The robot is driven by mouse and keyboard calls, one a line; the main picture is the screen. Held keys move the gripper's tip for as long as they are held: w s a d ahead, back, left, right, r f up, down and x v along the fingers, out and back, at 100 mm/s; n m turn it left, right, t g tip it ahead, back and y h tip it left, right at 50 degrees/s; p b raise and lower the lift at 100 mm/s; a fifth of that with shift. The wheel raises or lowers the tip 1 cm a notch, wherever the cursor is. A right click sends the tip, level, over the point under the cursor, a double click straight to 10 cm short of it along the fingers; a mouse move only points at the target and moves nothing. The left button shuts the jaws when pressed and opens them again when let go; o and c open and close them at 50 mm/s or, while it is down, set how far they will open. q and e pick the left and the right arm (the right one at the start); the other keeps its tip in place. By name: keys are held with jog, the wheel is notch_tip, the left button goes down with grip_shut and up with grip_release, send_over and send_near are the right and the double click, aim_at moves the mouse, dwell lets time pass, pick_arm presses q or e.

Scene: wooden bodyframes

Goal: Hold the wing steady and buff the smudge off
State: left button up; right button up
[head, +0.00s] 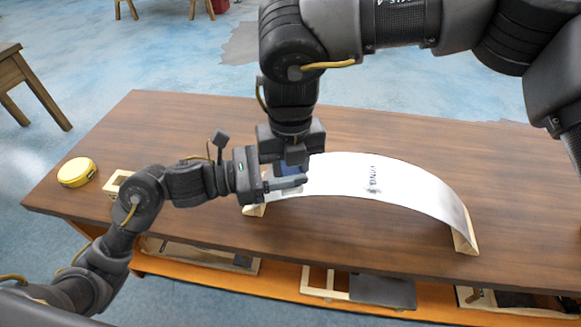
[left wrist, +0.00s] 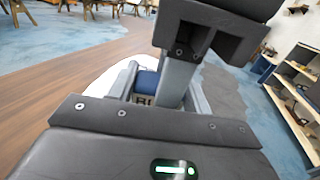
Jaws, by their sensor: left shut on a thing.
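The wing (head: 415,190) is a white arched sheet on pale wooden end ribs, standing on the table. A dark smudge (head: 370,188) lies beside dark lettering on its upper face. My left gripper (head: 288,184) is over the wing's left end, shut on a small blue block (head: 286,169). In the left wrist view the blue block (left wrist: 147,82) sits between the left fingers, with partly hidden letters on a pale face. My right gripper (head: 291,158) points down from above at the same block. One of its fingers (left wrist: 176,80) stands beside the block; whether it grips is unclear.
A round yellow tin (head: 77,172) sits at the table's left end, near a partly hidden wooden frame piece (head: 116,181). Frame parts (head: 345,288) lie on the lower shelf. The brown tabletop (head: 180,118) is clear behind the wing.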

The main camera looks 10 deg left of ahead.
jog(key=shift+c, duration=1.1)
pick_arm(q)
jog(key=o, duration=1)
jog(key=shift+o, duration=0.2)
